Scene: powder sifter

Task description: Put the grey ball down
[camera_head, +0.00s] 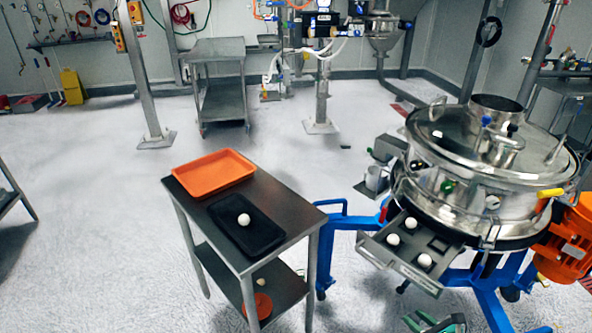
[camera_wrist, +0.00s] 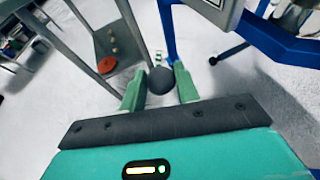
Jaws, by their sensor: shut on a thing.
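The grey ball (camera_wrist: 161,81) is dark and sits between the two green fingers of my gripper (camera_wrist: 160,88) in the wrist view, held above the floor. In the head view only part of my gripper (camera_head: 436,323) shows at the bottom edge, below the sifter's open drawer, and the ball cannot be made out there. A black tray (camera_head: 264,240) lies on the metal table (camera_head: 300,216) at centre left, with one white ball (camera_head: 244,219) in it. An orange tray (camera_head: 214,173) lies behind it.
The sifter (camera_head: 455,205) stands at right on a blue frame (camera_head: 345,222). Its open drawer (camera_head: 400,268) holds three white balls and juts toward the table. The table's lower shelf (camera_head: 284,290) carries an orange round dish (camera_head: 257,304). Open floor lies left of the table.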

